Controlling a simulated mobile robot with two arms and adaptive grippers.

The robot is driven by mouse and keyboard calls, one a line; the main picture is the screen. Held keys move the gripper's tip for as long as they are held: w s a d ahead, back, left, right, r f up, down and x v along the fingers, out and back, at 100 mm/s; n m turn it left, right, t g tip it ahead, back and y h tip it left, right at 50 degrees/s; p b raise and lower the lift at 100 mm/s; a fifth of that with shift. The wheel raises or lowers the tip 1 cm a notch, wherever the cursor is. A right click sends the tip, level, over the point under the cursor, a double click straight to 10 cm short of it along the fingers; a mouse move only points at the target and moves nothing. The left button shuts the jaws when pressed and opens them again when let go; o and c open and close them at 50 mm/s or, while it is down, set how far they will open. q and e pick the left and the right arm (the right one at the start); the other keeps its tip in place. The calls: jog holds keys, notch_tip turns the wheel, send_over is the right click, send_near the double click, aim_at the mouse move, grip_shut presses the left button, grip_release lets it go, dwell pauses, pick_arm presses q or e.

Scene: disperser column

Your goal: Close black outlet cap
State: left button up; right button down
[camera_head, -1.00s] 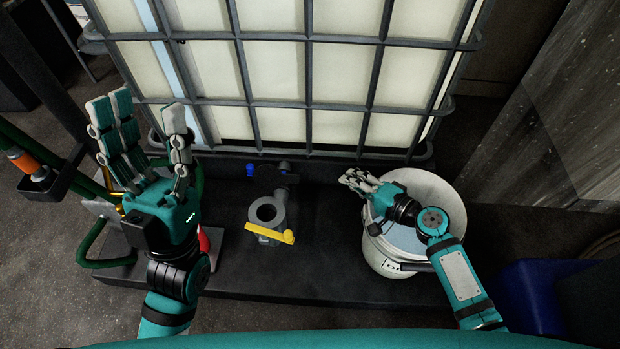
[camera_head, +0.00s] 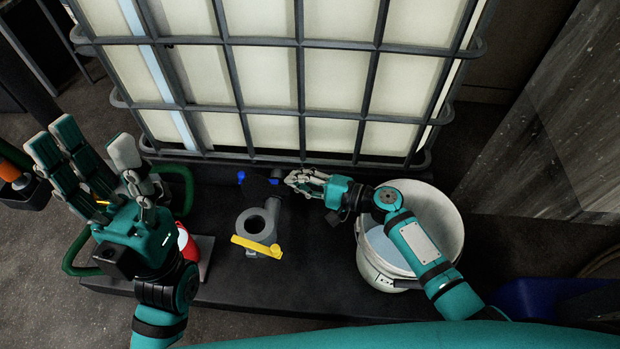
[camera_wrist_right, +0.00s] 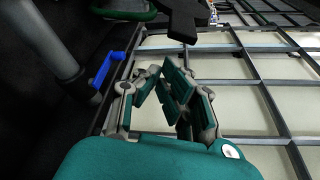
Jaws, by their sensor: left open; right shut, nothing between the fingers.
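A dark part that looks like the black outlet cap (camera_head: 260,188) sits at the foot of the caged tank, beside a small blue handle (camera_head: 240,176). In the right wrist view a black cross-shaped part (camera_wrist_right: 183,16) is beyond the fingertips, and the blue handle (camera_wrist_right: 106,69) is at left. My right gripper (camera_head: 292,181) is shut and empty, just right of the dark part; contact cannot be told. It also shows in the right wrist view (camera_wrist_right: 160,84). My left gripper (camera_head: 88,150) is open and empty at the left, fingers up.
A grey valve pipe (camera_head: 250,222) with a yellow lever (camera_head: 257,246) stands in front of the dark part. A white bucket (camera_head: 450,215) stands right, under my right forearm. The caged tank (camera_head: 330,80) blocks the back. A red object (camera_head: 183,238) is beside my left wrist.

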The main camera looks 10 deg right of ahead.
jog(key=shift+s+a+r, duration=0.1)
jog(key=shift+s+r, duration=0.15)
jog(key=shift+s, duration=0.2)
jog(key=shift+s+a+r, duration=0.1)
jog(key=shift+s+r, duration=0.1)
jog(key=shift+s, duration=0.25)
jog(key=shift+n+b, duration=0.3)
jog(key=shift+b, duration=0.35)
